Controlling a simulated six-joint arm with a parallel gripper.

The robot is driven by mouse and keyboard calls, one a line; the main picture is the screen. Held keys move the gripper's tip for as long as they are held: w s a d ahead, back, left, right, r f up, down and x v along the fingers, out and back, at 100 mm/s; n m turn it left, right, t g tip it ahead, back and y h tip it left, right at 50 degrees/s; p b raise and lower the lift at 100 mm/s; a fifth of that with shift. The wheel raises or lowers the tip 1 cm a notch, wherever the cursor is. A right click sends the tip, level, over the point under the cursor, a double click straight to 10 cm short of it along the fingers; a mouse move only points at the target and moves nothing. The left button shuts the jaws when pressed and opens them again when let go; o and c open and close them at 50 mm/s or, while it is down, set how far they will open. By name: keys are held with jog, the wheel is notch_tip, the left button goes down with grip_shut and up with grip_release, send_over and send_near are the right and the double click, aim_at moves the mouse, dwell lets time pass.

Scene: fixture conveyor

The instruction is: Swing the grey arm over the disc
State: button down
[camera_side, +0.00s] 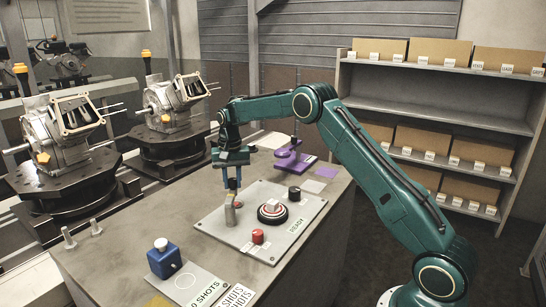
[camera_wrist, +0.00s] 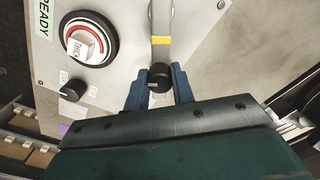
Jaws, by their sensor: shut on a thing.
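The grey arm (camera_side: 230,215) stands on the panel, left of the disc in the side view. In the wrist view the grey arm (camera_wrist: 161,18) carries a yellow band and a black round knob (camera_wrist: 160,77) at its near end. My gripper (camera_wrist: 158,84) has its two blue fingers on either side of that knob and is shut on it. In the side view my gripper (camera_side: 232,184) points down over the grey arm. The disc (camera_side: 272,214) has a red ring, a black rim and a pale lettered block on it. It also shows in the wrist view (camera_wrist: 107,38), beside the arm, not under it.
The panel (camera_side: 222,232) also bears a red button (camera_side: 258,236) and a black dial (camera_side: 294,193). A blue box (camera_side: 163,258) stands at the front left. A purple fixture (camera_side: 293,158) lies behind the panel. Grey machines stand on turntables at left; shelves are at right.

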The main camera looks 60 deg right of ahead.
jog(key=shift+s, duration=0.1)
jog(key=s+m, duration=0.6)
jog(key=m, duration=0.8)
jog(key=shift+s+a, duration=0.3)
jog(key=shift+s, duration=0.05)
jog(key=c, duration=1.2)
grip_release()
jog(key=shift+r, duration=0.15)
